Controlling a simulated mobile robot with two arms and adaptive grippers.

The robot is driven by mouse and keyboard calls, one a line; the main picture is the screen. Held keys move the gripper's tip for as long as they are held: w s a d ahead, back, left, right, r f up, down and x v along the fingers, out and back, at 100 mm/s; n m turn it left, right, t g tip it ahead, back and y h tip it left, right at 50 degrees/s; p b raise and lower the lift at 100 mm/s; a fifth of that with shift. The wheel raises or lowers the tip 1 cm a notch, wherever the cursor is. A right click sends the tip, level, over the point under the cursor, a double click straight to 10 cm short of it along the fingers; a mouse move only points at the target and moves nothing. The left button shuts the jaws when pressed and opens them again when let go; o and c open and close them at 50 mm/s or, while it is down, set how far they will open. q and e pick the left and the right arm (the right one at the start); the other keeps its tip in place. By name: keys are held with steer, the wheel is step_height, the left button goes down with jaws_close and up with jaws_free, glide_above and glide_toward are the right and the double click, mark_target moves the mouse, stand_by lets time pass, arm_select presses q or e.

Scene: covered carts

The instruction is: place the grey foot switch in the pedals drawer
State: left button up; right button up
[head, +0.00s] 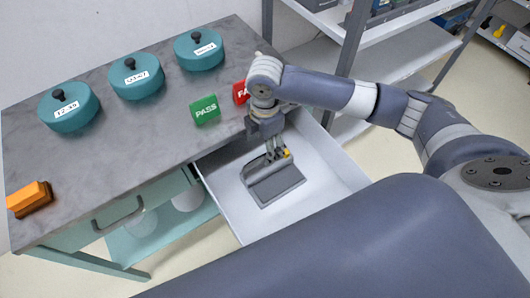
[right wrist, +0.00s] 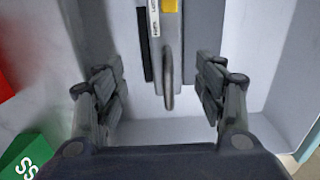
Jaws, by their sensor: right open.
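The grey foot switch (head: 275,187) lies in the open white drawer (head: 335,180), apparently flat on its floor. In the right wrist view the foot switch (right wrist: 200,45) shows a grey body with a label, a yellow patch and a dark upright loop. My right gripper (head: 276,153) is just above the far end of the switch. In the right wrist view the gripper (right wrist: 165,95) is open, its fingers apart on either side of the loop and not touching it. No drawer label is readable. My left gripper is not in view.
The grey worktop holds three teal lidded pots (head: 137,77), an orange block (head: 30,199), a green PASS block (head: 205,109) and a red block (head: 241,93) close to my right wrist. A shelf rack (head: 350,40) stands behind. A shut drawer (head: 120,215) is to the left.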

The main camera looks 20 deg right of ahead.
step_height(320, 180, up, 4)
steer(key=shift+f, duration=0.25)
stand_by(0.5)
